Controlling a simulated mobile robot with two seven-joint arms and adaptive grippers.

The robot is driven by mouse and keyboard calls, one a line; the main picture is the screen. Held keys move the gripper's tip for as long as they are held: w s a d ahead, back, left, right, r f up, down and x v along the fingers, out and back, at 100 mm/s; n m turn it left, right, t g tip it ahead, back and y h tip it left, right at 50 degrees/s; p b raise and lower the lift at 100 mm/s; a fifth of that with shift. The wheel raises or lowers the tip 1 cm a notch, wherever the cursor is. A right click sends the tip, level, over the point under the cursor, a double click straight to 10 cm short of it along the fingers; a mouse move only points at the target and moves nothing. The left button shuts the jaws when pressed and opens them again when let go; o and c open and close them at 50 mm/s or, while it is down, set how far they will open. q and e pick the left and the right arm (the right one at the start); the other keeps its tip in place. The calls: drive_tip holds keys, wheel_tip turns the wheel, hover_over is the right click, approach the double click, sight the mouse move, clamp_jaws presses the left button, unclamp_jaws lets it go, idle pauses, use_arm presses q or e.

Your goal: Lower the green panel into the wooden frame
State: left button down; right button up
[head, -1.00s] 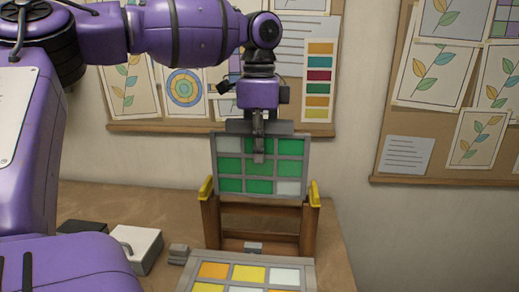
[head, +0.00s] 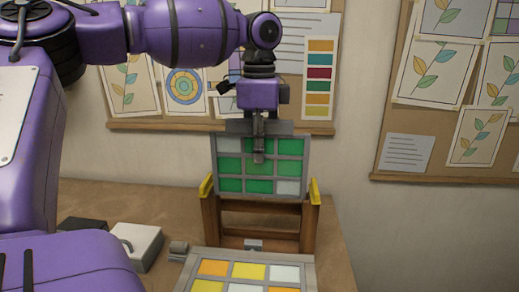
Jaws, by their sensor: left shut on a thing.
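The green panel (head: 231,165) is a grey-rimmed grid with several green panes and a few pale ones at its corners. It hangs upright from my left gripper (head: 258,155), which is shut on its top middle part. The wooden frame (head: 211,222) stands on the table, with two brown posts tipped with yellow guides. The panel's lower edge is at about the height of the yellow guides and between them. I cannot tell how far it sits in the frame's slots. My right gripper is not in view.
A second panel with yellow, orange and pale panes (head: 248,271) lies in front of the frame. Pinboards hang on the wall behind.

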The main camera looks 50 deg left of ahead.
sight(259, 196)
use_arm(q)
drive_tip(key=shift+f, duration=0.1)
drive_tip(key=shift+f+b, duration=1.05)
drive_tip(key=shift+f, duration=2.85)
drive_tip(key=shift+f+b, duration=1.4)
drive_tip(key=shift+f, duration=2.45)
drive_tip(key=c, duration=1.8)
unclamp_jaws()
drive_tip(key=shift+s, duration=0.1)
drive_tip(key=shift+o, duration=0.2)
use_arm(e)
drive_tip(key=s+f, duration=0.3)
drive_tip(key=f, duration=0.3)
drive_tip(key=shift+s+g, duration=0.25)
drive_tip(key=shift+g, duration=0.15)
use_arm(q)
drive_tip(key=shift+r, duration=0.1)
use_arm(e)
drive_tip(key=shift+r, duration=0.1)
use_arm(q)
drive_tip(key=shift+r+p, duration=0.4)
drive_tip(key=shift+r, duration=0.5)
drive_tip(key=shift+r+p, duration=0.8)
drive_tip(key=shift+r, duration=1.7)
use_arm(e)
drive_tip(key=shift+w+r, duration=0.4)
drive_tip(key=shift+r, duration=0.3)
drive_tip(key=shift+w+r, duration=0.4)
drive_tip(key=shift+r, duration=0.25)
